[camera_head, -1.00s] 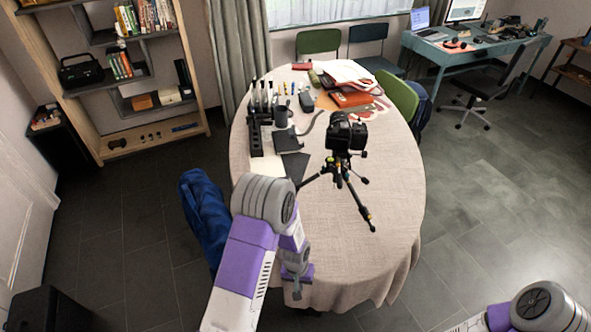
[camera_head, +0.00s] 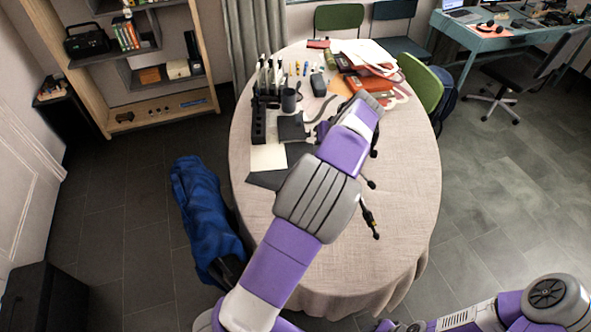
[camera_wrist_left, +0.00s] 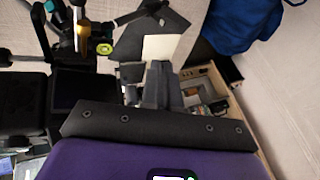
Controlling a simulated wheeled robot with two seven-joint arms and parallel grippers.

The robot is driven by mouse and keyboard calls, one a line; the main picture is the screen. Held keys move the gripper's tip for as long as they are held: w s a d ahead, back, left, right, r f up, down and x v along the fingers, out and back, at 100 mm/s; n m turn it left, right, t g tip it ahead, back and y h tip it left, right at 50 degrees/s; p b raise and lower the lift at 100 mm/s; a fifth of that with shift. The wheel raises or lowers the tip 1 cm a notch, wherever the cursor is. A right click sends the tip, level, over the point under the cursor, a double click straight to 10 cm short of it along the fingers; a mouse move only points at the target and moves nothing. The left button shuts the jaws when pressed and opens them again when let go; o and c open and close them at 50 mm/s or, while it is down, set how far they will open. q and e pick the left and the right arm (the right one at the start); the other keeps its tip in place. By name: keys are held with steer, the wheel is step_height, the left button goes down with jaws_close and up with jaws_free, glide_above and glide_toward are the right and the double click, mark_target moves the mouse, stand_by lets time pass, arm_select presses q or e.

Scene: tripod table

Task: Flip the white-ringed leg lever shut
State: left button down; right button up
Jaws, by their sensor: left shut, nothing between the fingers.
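The black tripod stands on the round table; in the head view my left arm covers most of it and the camera on top. One leg (camera_head: 371,222) with a yellow ring sticks out to the right of my arm. In the left wrist view the tripod's leg parts (camera_wrist_left: 80,30) show at the upper left, with a yellow-green ringed piece (camera_wrist_left: 104,47). I cannot make out the white-ringed lever with certainty. My left gripper (camera_wrist_left: 161,72) is shut and empty, to the right of these leg parts. My right gripper is out of view.
The tablecloth (camera_head: 400,190) is clear to the right and front. A black pen rack (camera_head: 258,125), a mug (camera_head: 289,100), papers and red folders (camera_head: 372,82) lie toward the back.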

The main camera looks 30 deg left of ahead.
arm_select(q)
steer(key=b+x, duration=0.3)
steer(key=x, duration=1.7)
steer(key=shift+b, duration=0.4)
